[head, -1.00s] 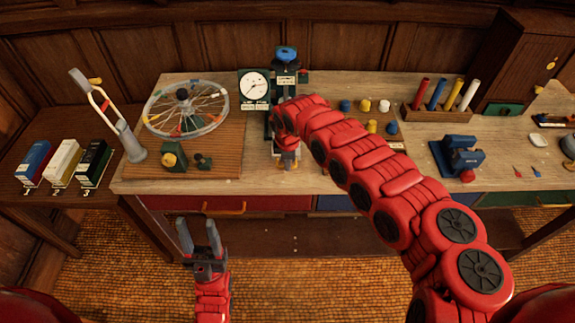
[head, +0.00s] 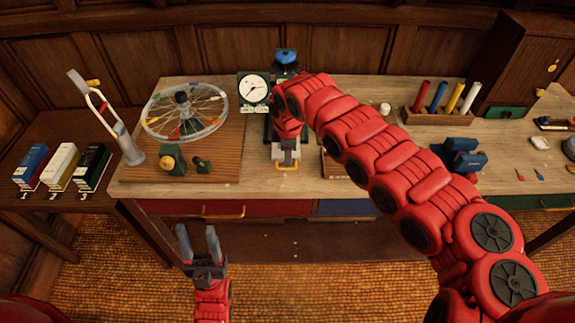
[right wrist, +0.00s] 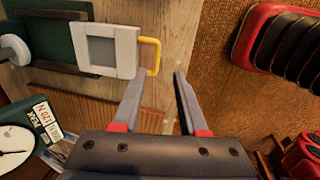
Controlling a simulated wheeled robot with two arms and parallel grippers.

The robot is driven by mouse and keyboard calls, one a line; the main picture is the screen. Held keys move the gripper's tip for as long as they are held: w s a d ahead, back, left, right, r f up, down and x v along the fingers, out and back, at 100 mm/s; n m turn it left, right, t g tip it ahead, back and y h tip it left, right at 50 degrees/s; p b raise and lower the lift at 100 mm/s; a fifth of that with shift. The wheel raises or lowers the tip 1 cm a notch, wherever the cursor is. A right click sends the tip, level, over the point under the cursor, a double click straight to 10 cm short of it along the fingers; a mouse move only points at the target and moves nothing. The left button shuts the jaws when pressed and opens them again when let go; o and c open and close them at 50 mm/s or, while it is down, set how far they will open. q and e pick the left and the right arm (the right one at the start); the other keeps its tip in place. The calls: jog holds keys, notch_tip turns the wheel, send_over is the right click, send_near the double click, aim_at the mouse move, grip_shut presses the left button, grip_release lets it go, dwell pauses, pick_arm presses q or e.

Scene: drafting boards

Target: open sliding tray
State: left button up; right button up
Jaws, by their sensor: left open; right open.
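A small pale tray with a grey panel (right wrist: 105,50) sits on the dark green base of the gauge device in the right wrist view. Its yellow handle (right wrist: 157,55) faces the gap between my right fingertips. My right gripper (right wrist: 158,78) is open and empty, with the handle just beyond its tips; contact is unclear. In the head view the tray (head: 286,153) shows below my right arm, which hides most of the device and the right gripper. My left gripper (head: 199,240) is open and empty in front of the bench, below the red drawer.
A round dial gauge (head: 254,88) stands left of my right arm. A spoked wheel (head: 185,112) lies on a wooden board at the left. A rack of coloured tubes (head: 437,116) and a blue tool (head: 460,155) are at the right. The bench's front strip is mostly clear.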

notch_tip(320, 180, up, 10)
jog(key=s+b, duration=0.1)
jog(key=b, duration=0.1)
jog(key=shift+s+r+b, duration=0.25)
jog(key=shift+s+b, duration=0.15)
